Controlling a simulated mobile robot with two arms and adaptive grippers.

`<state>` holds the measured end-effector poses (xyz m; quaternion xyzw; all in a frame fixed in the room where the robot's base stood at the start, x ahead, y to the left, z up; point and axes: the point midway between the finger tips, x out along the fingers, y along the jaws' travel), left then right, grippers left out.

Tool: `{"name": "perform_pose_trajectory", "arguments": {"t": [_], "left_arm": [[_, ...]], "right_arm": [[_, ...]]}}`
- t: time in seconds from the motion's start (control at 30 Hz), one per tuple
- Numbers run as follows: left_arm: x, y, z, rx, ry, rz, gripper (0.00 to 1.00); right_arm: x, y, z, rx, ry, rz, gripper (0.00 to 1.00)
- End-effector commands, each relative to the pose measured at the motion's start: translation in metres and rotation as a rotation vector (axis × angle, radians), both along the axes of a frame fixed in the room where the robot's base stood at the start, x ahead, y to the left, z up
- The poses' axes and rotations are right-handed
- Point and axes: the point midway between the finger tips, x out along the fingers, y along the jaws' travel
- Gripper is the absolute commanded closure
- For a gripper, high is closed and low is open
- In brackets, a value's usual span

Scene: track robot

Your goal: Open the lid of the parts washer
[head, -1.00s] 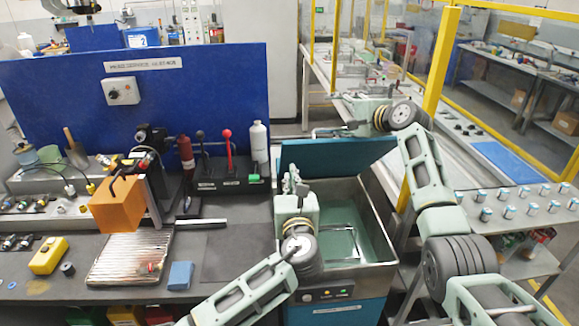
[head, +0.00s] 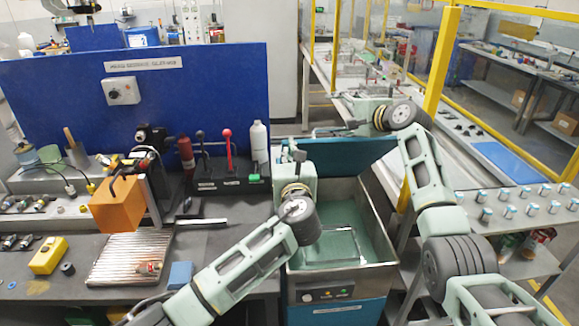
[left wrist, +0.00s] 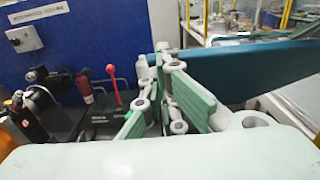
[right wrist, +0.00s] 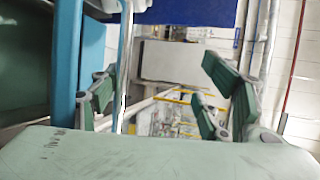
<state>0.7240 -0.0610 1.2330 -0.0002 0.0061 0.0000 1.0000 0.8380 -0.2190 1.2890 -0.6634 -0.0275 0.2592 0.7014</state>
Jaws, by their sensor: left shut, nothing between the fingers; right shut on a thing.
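The parts washer (head: 322,308) has a blue front and a steel basin, whose inside shows from above. Its teal lid (head: 350,151) stands raised at the back of the basin; it also shows in the left wrist view (left wrist: 250,72) and the right wrist view (right wrist: 66,60).
A red-knobbed lever (head: 227,140) and a white bottle (head: 259,145) stand left of my left gripper.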

Motion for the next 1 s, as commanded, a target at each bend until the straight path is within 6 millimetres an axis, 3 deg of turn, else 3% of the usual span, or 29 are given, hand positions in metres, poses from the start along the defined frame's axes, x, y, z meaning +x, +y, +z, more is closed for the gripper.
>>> {"name": "perform_pose_trajectory", "arguments": {"t": [0.2,0.23,0.37,1.0], "left_arm": [[-0.0003,0.0001,-0.0028,0.001,0.002,0.000,1.00],[-0.0003,0.0001,-0.0028,0.001,0.002,0.000,1.00],[-0.0003,0.0002,-0.0029,0.001,0.002,0.000,1.00],[-0.0004,0.0003,-0.0031,0.000,0.002,0.000,1.00]], "right_arm": [[0.0049,-0.0034,0.0068,0.010,-0.037,-0.023,0.77],[0.0049,-0.0035,0.0068,0.010,-0.037,-0.023,0.33],[0.0049,-0.0040,0.0061,0.010,-0.035,-0.024,0.42],[0.0038,-0.0055,0.0033,0.011,-0.030,-0.026,0.47]]}}
